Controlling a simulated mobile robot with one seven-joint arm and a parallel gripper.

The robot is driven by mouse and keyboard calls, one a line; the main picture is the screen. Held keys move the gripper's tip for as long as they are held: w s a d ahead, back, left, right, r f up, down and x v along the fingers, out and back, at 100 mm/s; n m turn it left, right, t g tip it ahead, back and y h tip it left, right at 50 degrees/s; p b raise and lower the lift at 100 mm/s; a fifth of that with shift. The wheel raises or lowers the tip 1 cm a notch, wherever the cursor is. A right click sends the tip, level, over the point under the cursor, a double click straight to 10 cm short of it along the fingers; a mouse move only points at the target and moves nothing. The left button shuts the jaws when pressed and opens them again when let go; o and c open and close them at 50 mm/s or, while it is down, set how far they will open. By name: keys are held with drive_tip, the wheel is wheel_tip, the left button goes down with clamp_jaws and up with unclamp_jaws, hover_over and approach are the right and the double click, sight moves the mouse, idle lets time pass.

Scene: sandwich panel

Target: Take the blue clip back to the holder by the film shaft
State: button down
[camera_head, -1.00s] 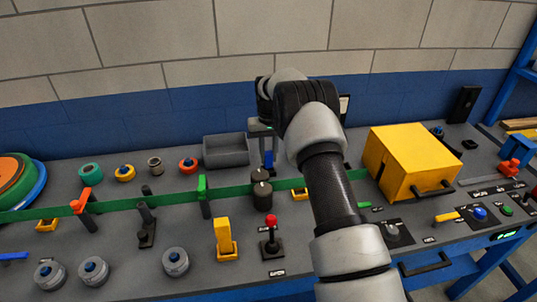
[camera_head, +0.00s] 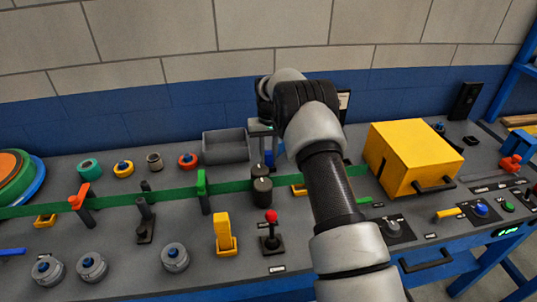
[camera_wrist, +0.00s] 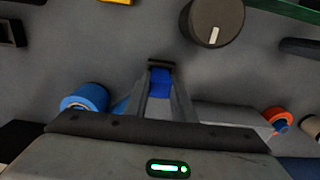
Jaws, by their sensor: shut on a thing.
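My gripper (camera_wrist: 160,75) is shut on the blue clip (camera_wrist: 160,82), which shows as a small blue block between the fingertips in the wrist view. In the head view my gripper (camera_head: 262,135) is at the back of the panel, right of the grey bin, and the blue clip (camera_head: 269,157) shows below it. The green film (camera_head: 130,206) runs along the panel. Two dark round posts (camera_head: 262,186) stand beside the film, in front of my gripper. My arm hides part of the panel to the right. I cannot tell which part is the clip's holder.
The open grey bin (camera_head: 225,147) is left of my gripper. An orange clip (camera_head: 80,198) and a green clip (camera_head: 202,185) stand at the film. A yellow box (camera_head: 415,155) stands to the right. A red-topped lever (camera_head: 271,230) and a yellow block (camera_head: 224,232) are in front.

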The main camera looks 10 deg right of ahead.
drive_tip(key=shift+f, duration=0.4)
drive_tip(key=c, duration=1.4)
unclamp_jaws()
drive_tip(key=shift+r, duration=0.15)
drive_tip(key=shift+r+p, duration=1.7)
drive_tip(key=shift+r, duration=1.7)
drive_tip(key=shift+r, duration=0.1)
